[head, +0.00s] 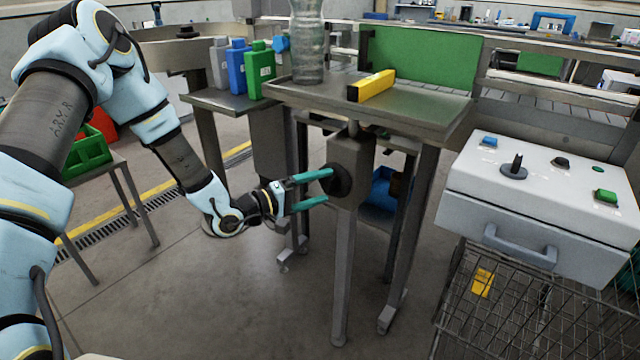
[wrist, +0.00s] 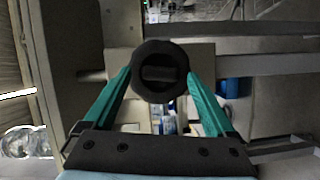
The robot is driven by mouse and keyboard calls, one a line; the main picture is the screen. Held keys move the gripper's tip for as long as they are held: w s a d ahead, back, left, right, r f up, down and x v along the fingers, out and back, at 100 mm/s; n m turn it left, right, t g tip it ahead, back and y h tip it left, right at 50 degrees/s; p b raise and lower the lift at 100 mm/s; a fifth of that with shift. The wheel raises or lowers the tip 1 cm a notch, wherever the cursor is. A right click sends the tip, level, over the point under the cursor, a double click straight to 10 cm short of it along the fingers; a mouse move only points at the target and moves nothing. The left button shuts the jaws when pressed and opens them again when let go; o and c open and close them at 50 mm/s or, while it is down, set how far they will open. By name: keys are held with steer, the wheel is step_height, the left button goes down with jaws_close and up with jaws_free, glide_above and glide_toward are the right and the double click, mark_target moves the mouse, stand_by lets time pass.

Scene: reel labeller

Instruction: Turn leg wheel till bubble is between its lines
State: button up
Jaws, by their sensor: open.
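The leg wheel (head: 338,180) is a dark round knob on the side of a grey housing on the table leg. It also shows in the wrist view (wrist: 160,72), between the tips of my gripper (wrist: 160,84). My gripper (head: 318,188) has teal fingers, is open, and has its fingertips at the wheel, one on either side. I cannot tell whether they touch it. A yellow spirit level (head: 371,86) lies on the metal table top (head: 430,104) above the wheel. Its bubble and lines are too small to make out.
A clear bottle (head: 307,45) stands on the table top near a green panel (head: 425,60). Grey, blue and green bottles (head: 260,72) stand on a side table at left. A white control box (head: 540,190) with a handle and a wire basket (head: 510,310) are at right.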

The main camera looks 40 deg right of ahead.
steer(key=shift+d, duration=0.25)
steer(key=c, duration=1.4)
